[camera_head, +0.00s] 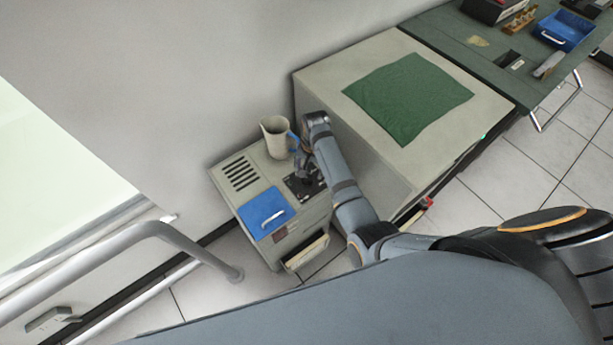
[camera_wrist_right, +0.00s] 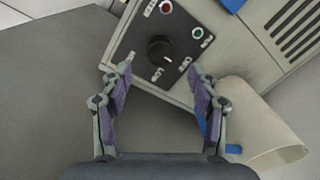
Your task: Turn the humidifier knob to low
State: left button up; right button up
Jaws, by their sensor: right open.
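The humidifier (camera_head: 285,222) is a beige box with a slotted vent and a blue lid with a white handle on its top. The knob lies just beyond the fingertips in that picture. In the head view the gripper (camera_head: 306,178) hangs over the panel and partly hides it. My left gripper is not in view.
A beige pitcher (camera_head: 274,140) with a blue handle stands on the humidifier, close beside my right gripper. A taller beige cabinet (camera_head: 318,94) with a green cloth (camera_head: 408,97) stands to the right. A green table (camera_head: 455,52) with a blue tray is beyond. A grey rail (camera_head: 195,252) runs at left.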

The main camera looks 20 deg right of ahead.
aim_at(308, 179)
notch_tip(308, 179, down, 6)
jog(key=shift+w+a+f+b, duration=0.1)
jog(key=shift+b, duration=0.2)
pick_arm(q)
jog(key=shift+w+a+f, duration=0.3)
pick_arm(e)
jog(key=shift+c, duration=0.2)
jog(key=c, duration=1.1)
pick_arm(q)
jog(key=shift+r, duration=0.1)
pick_arm(e)
jog(key=shift+c, duration=0.2)
